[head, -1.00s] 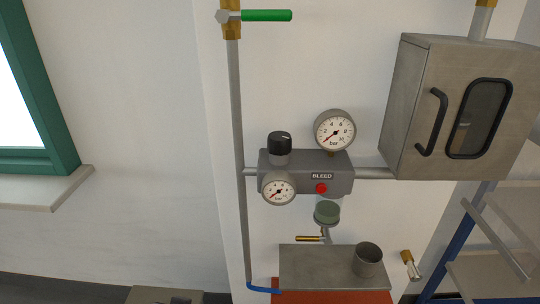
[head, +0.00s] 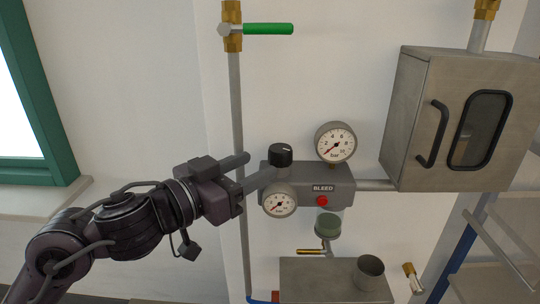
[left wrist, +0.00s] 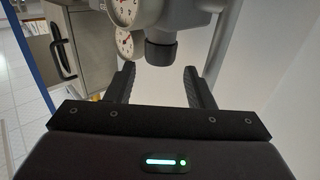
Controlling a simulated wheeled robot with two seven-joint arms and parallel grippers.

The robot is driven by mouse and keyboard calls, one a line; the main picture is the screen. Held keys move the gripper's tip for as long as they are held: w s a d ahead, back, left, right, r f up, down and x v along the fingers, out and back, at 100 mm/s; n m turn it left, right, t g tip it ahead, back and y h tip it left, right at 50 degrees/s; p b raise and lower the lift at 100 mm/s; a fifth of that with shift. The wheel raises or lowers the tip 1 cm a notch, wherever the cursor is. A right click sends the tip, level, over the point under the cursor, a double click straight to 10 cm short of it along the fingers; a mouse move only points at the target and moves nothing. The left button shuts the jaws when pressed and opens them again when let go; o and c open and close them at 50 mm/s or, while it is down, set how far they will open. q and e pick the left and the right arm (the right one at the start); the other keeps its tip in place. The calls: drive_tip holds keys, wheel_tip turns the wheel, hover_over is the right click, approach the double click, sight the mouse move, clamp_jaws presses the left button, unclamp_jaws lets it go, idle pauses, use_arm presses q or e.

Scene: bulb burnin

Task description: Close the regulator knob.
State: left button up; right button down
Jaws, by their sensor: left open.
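The black regulator knob (head: 280,155) stands on top of the grey regulator block (head: 312,178), with a white mark on its top. My left gripper (head: 256,170) reaches in from the left, its fingers pointing at the block just left of the knob. In the left wrist view the knob (left wrist: 160,53) shows ahead of and between the two spread fingers (left wrist: 158,80), apart from both. The left gripper is open and empty. My right gripper is not in view.
A large gauge (head: 336,143) and a small gauge (head: 279,202) flank the knob. A red bleed button (head: 322,200) is on the block's front. A green-handled valve (head: 268,29) is above, and a steel cabinet (head: 412,135) is at right.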

sight(272, 158)
use_arm(q)
drive_tip(key=x, duration=0.5)
drive_tip(key=shift+w, duration=0.1)
drive_tip(key=c, duration=0.7)
